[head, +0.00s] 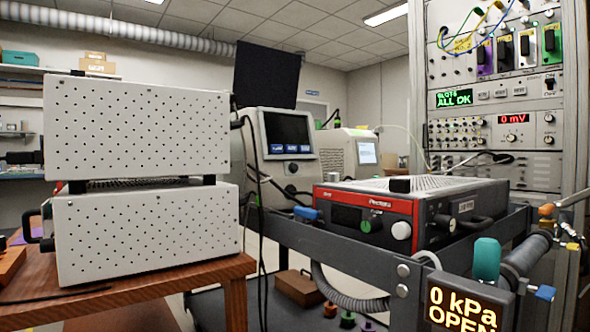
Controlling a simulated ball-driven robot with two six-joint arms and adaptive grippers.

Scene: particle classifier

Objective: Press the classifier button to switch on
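A low instrument with a red-framed front (425,190) sits on a dark metal cart at the centre right; it looks like the classifier, but its lettering is too small to read surely. Its front has a dark display (345,215), a round green button or knob (368,225) and a white knob (401,230). No lit readout shows on that display. A small black block (400,184) is on its top front edge. Neither of my grippers is in view, and nothing of mine touches the instrument.
Two stacked white perforated boxes (140,130) stand on a wooden table (150,285) at left. The cart's dark rail (350,258) runs below the instrument front. A "0 kPa OPEN" display (462,308) with a teal handle (487,260) and hose stands at front right, before an electronics rack (500,150).

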